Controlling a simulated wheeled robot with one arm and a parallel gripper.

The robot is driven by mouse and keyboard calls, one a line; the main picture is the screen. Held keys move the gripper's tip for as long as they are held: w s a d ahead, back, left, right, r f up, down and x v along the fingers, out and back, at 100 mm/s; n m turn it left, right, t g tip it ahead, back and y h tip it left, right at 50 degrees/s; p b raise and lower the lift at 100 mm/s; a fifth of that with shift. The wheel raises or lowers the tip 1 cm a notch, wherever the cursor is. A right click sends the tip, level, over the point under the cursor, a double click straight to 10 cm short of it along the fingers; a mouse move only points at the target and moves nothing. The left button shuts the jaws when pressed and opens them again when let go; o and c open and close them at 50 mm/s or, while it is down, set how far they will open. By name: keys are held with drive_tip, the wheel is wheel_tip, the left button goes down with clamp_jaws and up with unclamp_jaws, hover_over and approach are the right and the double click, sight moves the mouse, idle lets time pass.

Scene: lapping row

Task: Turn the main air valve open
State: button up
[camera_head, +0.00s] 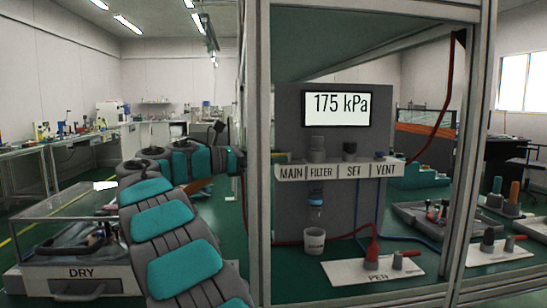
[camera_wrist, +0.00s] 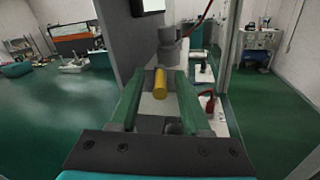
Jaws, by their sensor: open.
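The control panel (camera_head: 377,120) carries a label strip reading MAIN, FILTER, SET and VENT. At the MAIN label (camera_head: 290,172) the valve is mostly hidden by the frame post and my arm. In the wrist view a yellow rounded handle (camera_wrist: 160,84), which looks like the main valve's lever, lies between the two green fingers. My gripper (camera_wrist: 159,76) is open, with a finger on each side of the handle and visible gaps. I cannot tell how far the handle reaches in depth.
A metal frame post (camera_head: 258,220) stands close to my arm. The display (camera_head: 337,109) reads 175 kPa. The grey filter (camera_wrist: 169,46) stands just beyond the handle. A white cup (camera_head: 314,241) and a PEN plate (camera_head: 350,270) with a red hose sit on the bench below.

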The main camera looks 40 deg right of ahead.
drive_tip(key=shift+d, duration=0.1)
clamp_jaws()
idle(0.3)
